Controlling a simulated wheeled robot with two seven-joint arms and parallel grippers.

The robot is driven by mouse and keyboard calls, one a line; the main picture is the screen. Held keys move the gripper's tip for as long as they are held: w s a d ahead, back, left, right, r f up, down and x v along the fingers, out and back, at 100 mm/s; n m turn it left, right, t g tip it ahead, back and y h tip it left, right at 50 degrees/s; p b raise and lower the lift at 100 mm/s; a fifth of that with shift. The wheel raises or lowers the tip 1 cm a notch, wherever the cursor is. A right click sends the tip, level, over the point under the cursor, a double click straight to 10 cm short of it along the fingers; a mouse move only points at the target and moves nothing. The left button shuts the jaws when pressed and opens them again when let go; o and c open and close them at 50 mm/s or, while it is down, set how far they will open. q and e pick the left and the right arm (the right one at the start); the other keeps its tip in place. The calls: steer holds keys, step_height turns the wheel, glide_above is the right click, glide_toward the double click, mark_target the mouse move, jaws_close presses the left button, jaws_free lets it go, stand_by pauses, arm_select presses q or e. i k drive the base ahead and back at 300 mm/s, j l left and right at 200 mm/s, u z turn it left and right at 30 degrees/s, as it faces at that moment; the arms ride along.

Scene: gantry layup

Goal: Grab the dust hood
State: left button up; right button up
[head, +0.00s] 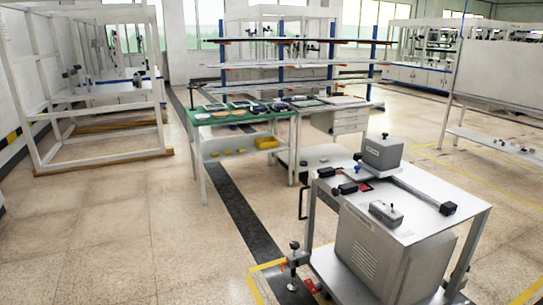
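I cannot tell for certain which thing is the dust hood. A small grey box-shaped cover (383,153) sits on a light plate at the back of the white-topped metal cart (428,222), at the right front. A larger grey vented housing (372,252) stands on the cart's lower shelf, under the top. Neither of my grippers shows in the head view, and nothing is seen touching either grey box.
A small grey device (386,213) and several black blocks lie on the cart top. A green-topped workbench (215,117) with tools and yellow items stands behind. White frames (42,95) stand at the left. The tiled floor (110,235) left of the cart is clear.

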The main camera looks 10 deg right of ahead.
mark_target(382, 152)
steer(key=i+j+z, duration=0.1)
steer(key=i+z, duration=0.35)
steer(key=i+j+z, duration=0.25)
steer(key=i+z, duration=0.15)
steer(key=i+j+z, duration=0.65)
steer(key=j+z, duration=0.25)
steer(key=i+j+z, duration=0.15)
steer(key=j+z, duration=0.15)
steer(key=z, duration=0.15)
steer(key=j+z, duration=0.45)
steer(key=i+j+z, duration=0.1)
steer(key=j+z, duration=0.15)
steer(key=j, duration=0.25)
